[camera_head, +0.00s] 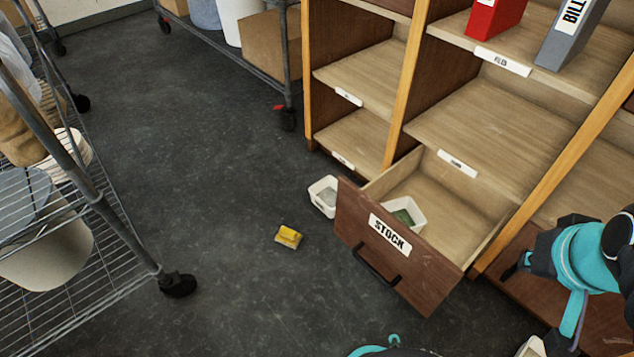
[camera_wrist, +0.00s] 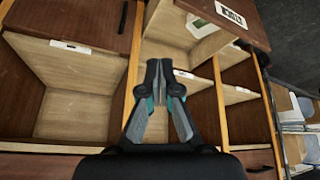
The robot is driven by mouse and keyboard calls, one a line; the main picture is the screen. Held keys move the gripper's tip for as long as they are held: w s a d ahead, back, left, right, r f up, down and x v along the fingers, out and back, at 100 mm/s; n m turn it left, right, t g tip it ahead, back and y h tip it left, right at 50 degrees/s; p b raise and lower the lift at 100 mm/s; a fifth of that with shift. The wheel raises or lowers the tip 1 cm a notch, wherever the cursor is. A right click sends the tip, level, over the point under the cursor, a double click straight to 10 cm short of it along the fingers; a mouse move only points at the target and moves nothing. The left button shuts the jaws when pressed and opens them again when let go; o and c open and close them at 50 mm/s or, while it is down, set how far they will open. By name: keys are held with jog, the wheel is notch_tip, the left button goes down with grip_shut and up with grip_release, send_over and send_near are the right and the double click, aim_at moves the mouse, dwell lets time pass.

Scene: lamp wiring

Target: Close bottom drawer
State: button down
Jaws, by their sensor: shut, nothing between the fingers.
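The bottom drawer (camera_head: 390,262) is pulled out of the wooden shelf unit, with a dark front, a STOCK label and a black bar handle (camera_head: 376,265). A white tray (camera_head: 408,214) with something green sits inside it. In the wrist view the open drawer (camera_wrist: 208,45) shows at the top, beyond my fingertips, its label upside down. My gripper (camera_wrist: 166,70) is shut and empty. In the head view my teal arm is at the right edge, beside the drawer's right side, and the dark gripper (camera_head: 514,267) is partly hidden. I cannot tell whether it touches anything.
A yellow object (camera_head: 288,237) and a white container (camera_head: 324,196) lie on the dark floor left of the drawer. A wire rack (camera_head: 60,240) stands at the left, a wheeled cart (camera_head: 240,55) at the back. The floor between is largely clear. Binders (camera_head: 494,18) stand on an upper shelf.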

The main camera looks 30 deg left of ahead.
jog(key=w+a+f+n+g+p, duration=0.1)
jog(key=w+a+n, duration=0.5)
jog(key=a+n, duration=0.25)
jog(key=w+a+f+n+g, duration=0.1)
jog(key=w+a+n, duration=0.5)
jog(key=a+n, duration=0.25)
jog(key=a+f+n+h, duration=0.1)
jog(key=a+f+n, duration=0.25)
jog(key=a, duration=0.35)
jog(key=a+f+n+p, duration=0.1)
jog(key=a+f+n, duration=0.2)
jog(key=a+n, duration=0.3)
jog(key=a+f+n+h, duration=0.1)
jog(key=a+f+n, duration=0.3)
jog(key=a, duration=0.4)
jog(key=b, duration=0.2)
send_over(347, 195)
jog(key=s, duration=0.2)
notch_tip(347, 195, down, 9)
jog(key=shift+a+t, duration=0.3)
jog(key=shift+a, duration=0.1)
jog(key=shift+d, duration=0.1)
jog(key=shift+r, duration=0.1)
